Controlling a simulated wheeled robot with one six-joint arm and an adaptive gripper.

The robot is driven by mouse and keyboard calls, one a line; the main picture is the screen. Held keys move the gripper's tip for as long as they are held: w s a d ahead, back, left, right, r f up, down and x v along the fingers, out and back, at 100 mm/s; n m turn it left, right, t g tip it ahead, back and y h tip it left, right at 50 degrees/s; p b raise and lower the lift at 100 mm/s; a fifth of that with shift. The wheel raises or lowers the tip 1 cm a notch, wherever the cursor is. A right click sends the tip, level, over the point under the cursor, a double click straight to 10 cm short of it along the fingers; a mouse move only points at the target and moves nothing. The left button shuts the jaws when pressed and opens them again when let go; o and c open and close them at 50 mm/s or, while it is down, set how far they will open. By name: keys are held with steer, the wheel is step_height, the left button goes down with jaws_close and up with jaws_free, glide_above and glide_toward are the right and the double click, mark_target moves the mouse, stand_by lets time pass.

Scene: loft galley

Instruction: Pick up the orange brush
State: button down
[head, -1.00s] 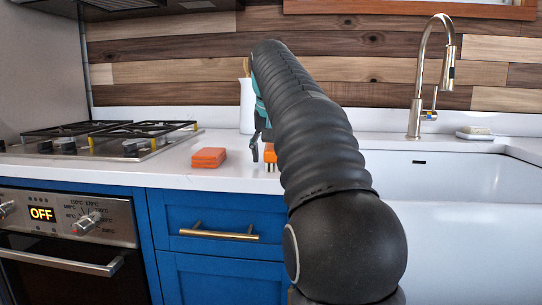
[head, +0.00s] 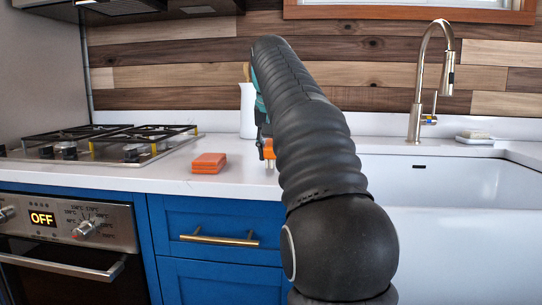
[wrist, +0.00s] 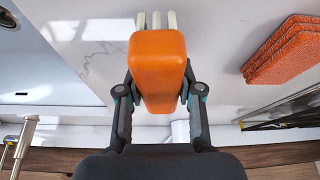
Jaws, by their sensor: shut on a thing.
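The orange brush (wrist: 157,65) has a smooth orange body and pale bristle tufts that show at the top of the wrist view. My gripper (wrist: 158,92) is shut on it, with one dark finger on each side of the body. In the head view the brush (head: 268,149) shows partly at the left of my arm, bristles down, near the counter's front edge. It looks slightly raised, but the gap under it is hard to see. My gripper (head: 263,138) is mostly hidden behind my arm there.
A stack of orange sponge-like pads (head: 209,163) lies left of the brush on the white counter (head: 150,178). A white jug-like container (head: 247,112) stands behind. The gas hob (head: 105,143) is at left; the sink (head: 430,180) and tall tap (head: 420,100) are at right.

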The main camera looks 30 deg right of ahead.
step_height(320, 180, up, 7)
steer(key=p, duration=0.3)
steer(key=shift+f, duration=0.1)
steer(key=shift+r, duration=0.75)
